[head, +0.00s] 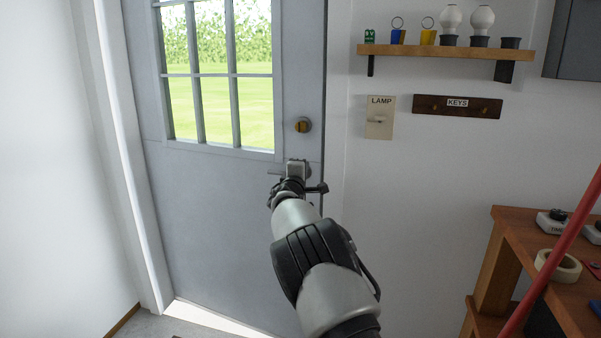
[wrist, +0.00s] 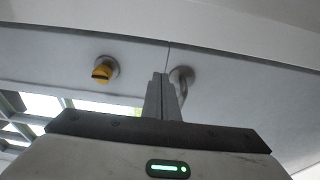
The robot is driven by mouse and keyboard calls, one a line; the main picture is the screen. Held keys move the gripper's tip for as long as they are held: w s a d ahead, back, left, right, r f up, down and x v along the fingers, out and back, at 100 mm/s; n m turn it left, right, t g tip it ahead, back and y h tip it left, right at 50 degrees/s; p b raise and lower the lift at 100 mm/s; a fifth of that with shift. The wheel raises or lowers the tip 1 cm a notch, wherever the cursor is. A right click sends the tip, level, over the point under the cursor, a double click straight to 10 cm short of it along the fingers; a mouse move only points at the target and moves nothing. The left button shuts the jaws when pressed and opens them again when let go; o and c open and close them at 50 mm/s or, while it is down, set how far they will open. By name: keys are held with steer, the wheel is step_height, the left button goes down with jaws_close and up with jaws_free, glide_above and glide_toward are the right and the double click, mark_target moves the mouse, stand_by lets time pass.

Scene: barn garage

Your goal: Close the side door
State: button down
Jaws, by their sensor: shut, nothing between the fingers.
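The side door (head: 215,215) is grey with a paned window in its upper half. A bright strip shows on the floor along its bottom edge; I cannot tell exactly how far the door stands ajar. A brass-coloured lock knob (head: 303,125) sits above the lever handle (head: 274,172), which is partly hidden by my gripper (head: 297,168). In the wrist view, my gripper's fingers (wrist: 163,97) are together and empty, close beside the handle (wrist: 183,78). The lock knob (wrist: 104,69) is to their left. Whether the fingers touch the door or handle is unclear.
A wooden shelf (head: 440,52) with small pots and bulbs hangs on the right wall. Below it are a lamp switch (head: 380,118) and a key rack (head: 457,107). A wooden workbench (head: 515,222) with tape and a red pole (head: 555,260) stand at lower right.

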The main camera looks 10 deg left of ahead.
steer(key=shift+s, duration=0.1)
stand_by(0.4)
steer(key=s+a+b, duration=0.1)
steer(key=s, duration=1.6)
steer(key=s+d+r+m+g+h, duration=0.2)
steer(key=d+m+h, duration=0.1)
steer(key=d, duration=0.5)
steer(key=s+d+r+m+g+h, duration=0.1)
steer(key=s+d+r+m+h, duration=0.15)
steer(key=d, duration=0.55)
steer(key=s+d+m+g+h, duration=0.2)
steer(key=s+d+m+g, duration=0.35)
steer(key=s+d, duration=0.65)
steer(key=s+d+f+m+g+y, duration=0.2)
steer(key=s+d, duration=0.1)
steer(key=s, duration=0.4)
steer(key=s+d+f+m+g+y, duration=0.1)
steer(key=s+d+f+m+g, duration=0.1)
steer(key=s, duration=0.5)
steer(key=s+a+f+m+y, duration=0.1)
steer(key=s+a+y, duration=0.25)
steer(key=s, duration=0.35)
steer(key=s+a+f+m+y, duration=0.1)
steer(key=s+a+f+y, duration=0.1)
steer(key=s+a, duration=0.35)
step_height(320, 180, up, 27)
steer(key=s+d+p, duration=0.1)
steer(key=p, duration=2.5)
steer(key=shift+s+d+f, duration=0.15)
steer(key=shift+s, duration=0.2)
